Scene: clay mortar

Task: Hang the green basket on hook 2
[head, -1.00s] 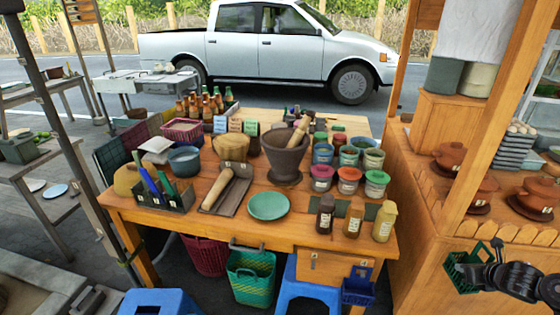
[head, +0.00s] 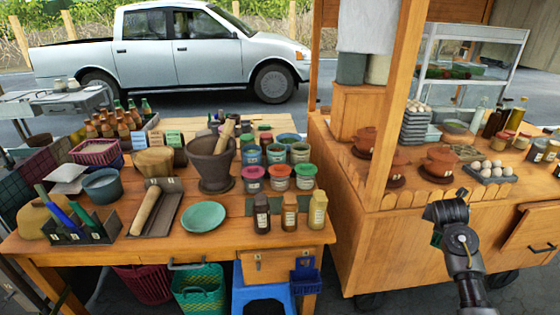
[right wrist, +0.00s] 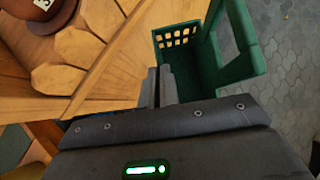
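The green basket (right wrist: 233,58) is an open plastic box with a slotted side, seen from above in the right wrist view. My right gripper (right wrist: 160,86) has its two fingers close together at the basket's near left edge and appears shut on its wall; the exact contact is partly hidden. In the head view the right arm stands in front of the wooden cart, and only a sliver of the green basket (head: 436,239) shows behind it. A metal hook (head: 186,266) is on the table's front edge; no hook number is readable. My left gripper is out of view.
The wooden cart (head: 400,250) with clay pots is close to the basket. The table (head: 225,237) holds a mortar, jars and bottles. A blue basket (head: 305,283), a larger green basket (head: 200,292) and a crimson basket (head: 140,283) are at its front, near a blue stool.

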